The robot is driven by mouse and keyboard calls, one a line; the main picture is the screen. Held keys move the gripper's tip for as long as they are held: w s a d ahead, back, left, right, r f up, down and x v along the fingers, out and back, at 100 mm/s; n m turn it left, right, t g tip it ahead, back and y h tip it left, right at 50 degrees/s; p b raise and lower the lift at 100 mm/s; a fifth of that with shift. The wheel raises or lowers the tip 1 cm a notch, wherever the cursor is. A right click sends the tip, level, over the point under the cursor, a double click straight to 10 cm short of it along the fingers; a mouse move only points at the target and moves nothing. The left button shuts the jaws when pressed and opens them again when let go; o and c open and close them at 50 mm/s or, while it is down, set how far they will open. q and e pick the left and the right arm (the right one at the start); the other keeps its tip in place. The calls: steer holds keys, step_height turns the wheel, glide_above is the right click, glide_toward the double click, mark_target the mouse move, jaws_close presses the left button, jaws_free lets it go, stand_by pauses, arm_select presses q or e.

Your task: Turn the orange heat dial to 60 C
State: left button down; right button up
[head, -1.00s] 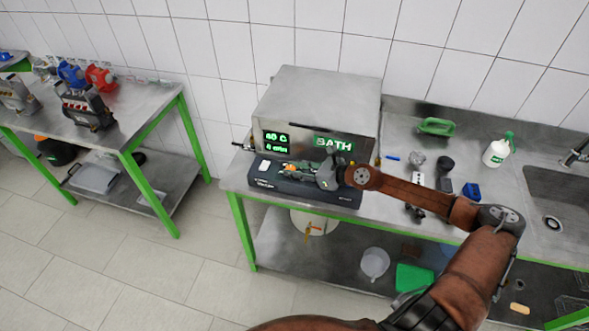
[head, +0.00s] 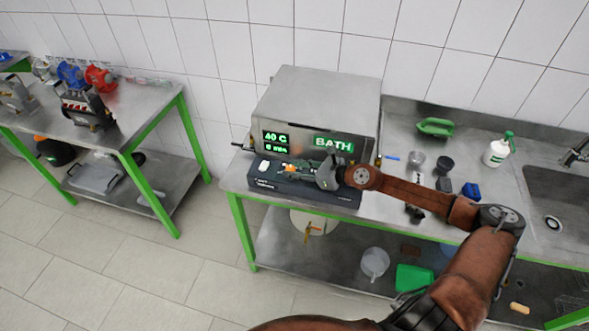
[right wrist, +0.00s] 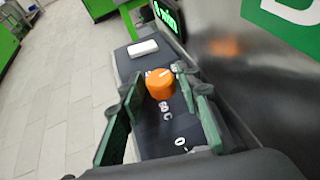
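The orange heat dial (right wrist: 159,85) sits on the dark control panel (head: 290,187) at the front of the bath unit; it also shows small in the head view (head: 288,168). It has a pale mark on top. My right gripper (right wrist: 161,82) has its green-padded fingers on both sides of the dial, with narrow gaps that look open; contact is hard to judge. In the head view the right gripper (head: 296,170) lies low over the panel. The green display (head: 276,139) seems to read 40 C, but its digits are blurred. My left gripper is out of view.
The steel bath box (head: 318,100) with a green BATH sign stands right behind the panel. A white button (right wrist: 143,48) is beyond the dial. A beaker (head: 416,161), a blue block (head: 470,190) and a spray bottle (head: 497,150) stand to the right.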

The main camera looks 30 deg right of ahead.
steer(key=shift+v, duration=6.05)
steer(key=shift+d+f, duration=0.1)
